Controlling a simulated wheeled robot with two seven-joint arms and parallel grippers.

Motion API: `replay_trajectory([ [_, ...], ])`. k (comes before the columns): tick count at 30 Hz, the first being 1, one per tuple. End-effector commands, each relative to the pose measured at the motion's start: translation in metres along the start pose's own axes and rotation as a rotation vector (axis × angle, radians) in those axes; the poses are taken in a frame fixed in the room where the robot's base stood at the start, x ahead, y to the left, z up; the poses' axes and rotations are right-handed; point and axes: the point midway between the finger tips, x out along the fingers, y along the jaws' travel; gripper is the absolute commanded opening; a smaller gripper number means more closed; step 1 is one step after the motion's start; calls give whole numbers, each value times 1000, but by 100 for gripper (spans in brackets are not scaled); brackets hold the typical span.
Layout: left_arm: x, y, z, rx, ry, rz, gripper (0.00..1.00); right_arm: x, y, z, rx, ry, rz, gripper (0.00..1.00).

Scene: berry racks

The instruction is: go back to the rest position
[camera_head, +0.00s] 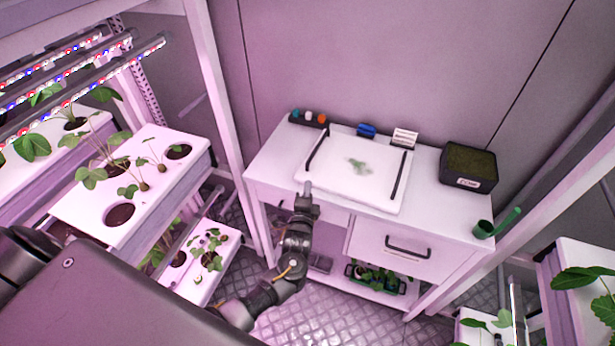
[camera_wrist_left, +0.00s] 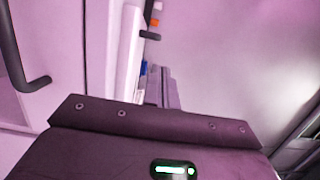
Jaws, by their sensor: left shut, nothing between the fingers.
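My left gripper (camera_head: 307,187) is in the middle of the head view, at the front edge of the white workbench (camera_head: 265,165). Its fingers are shut with nothing between them. The tip overlaps the bench edge in the picture, just below the white tray (camera_head: 330,180); I cannot tell whether it touches. In the left wrist view the dark gripper body with a green light fills the bottom. My right gripper is not in view.
A green leaf lies on the tray. A dark box (camera_head: 468,168) and a green scoop (camera_head: 483,229) stand at the bench's right. The drawer handle (camera_head: 407,248) sticks out in front. Plant racks (camera_head: 135,228) stand at left, another (camera_head: 575,262) at right.

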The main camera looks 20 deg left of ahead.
Motion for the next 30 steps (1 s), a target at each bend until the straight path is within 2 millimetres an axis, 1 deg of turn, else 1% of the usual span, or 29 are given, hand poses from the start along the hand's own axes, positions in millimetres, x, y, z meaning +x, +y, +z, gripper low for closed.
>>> replay_trajectory([
  [1, -4, -2, -1, 0, 1, 1, 0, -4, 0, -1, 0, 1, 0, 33],
  [6, -10, 0, -2, -1, 1, -1, 0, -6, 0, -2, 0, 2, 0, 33],
  [20, -10, 0, -2, 0, 2, -1, 0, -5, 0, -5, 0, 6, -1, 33],
  [22, -10, 4, -2, -3, 3, 5, 0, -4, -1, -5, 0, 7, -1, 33],
  [23, -12, 8, -1, -8, 5, 12, 0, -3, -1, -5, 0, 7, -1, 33],
  [26, -19, 40, 1, -40, 19, 66, 0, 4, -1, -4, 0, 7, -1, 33],
  [29, -36, 94, 6, -105, 37, 167, 0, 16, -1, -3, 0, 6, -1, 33],
  [30, -45, 121, 9, -139, 41, 219, 0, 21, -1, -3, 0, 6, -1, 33],
])
